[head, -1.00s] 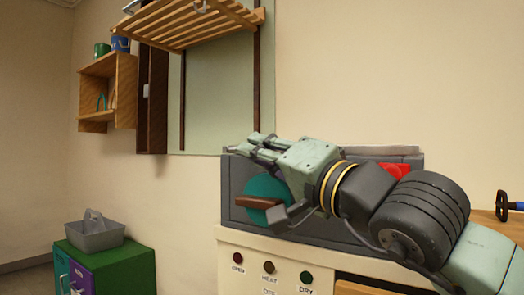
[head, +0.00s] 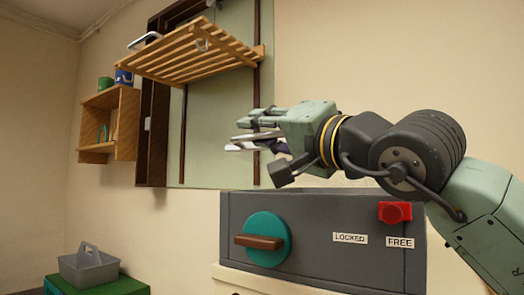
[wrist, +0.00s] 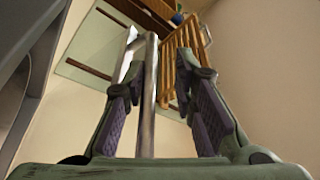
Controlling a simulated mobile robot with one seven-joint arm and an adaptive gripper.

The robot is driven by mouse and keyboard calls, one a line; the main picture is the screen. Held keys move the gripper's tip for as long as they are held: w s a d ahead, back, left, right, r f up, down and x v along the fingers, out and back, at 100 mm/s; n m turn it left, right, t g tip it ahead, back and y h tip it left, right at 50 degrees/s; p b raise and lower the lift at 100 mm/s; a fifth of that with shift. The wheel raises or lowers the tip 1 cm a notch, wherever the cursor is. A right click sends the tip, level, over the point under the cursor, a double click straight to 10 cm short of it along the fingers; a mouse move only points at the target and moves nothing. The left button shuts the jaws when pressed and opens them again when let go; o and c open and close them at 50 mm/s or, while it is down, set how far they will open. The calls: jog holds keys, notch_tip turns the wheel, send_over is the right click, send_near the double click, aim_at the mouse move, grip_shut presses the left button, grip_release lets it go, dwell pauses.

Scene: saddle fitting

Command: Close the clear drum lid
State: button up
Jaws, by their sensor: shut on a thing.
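My gripper (head: 240,137) is in the upper middle of the head view, above the grey control box (head: 325,215) and in front of the pale green wall panel. In the wrist view my gripper's two fingers (wrist: 168,85) stand on either side of a thin shiny metal bar (wrist: 148,100), which lies nearer the left finger. The gripper is shut on this bar. I cannot tell whether the bar belongs to the drum lid. I cannot make out the clear lid itself in either view.
The box carries a teal knob with a brown handle (head: 260,242), a red button (head: 394,212) and labels reading LOCKED and FREE. A slatted wooden rack (head: 195,55) juts from the wall above my gripper. A grey caddy (head: 88,267) stands at lower left.

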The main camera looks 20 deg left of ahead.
jog(key=shift+s+a+r, duration=0.1)
jog(key=shift+s+r, duration=0.1)
jog(key=shift+s, duration=0.15)
jog(key=v, duration=1.2)
jog(key=shift+d+f, duration=0.25)
jog(key=shift+d, duration=0.05)
dwell(0.5)
dwell(0.7)
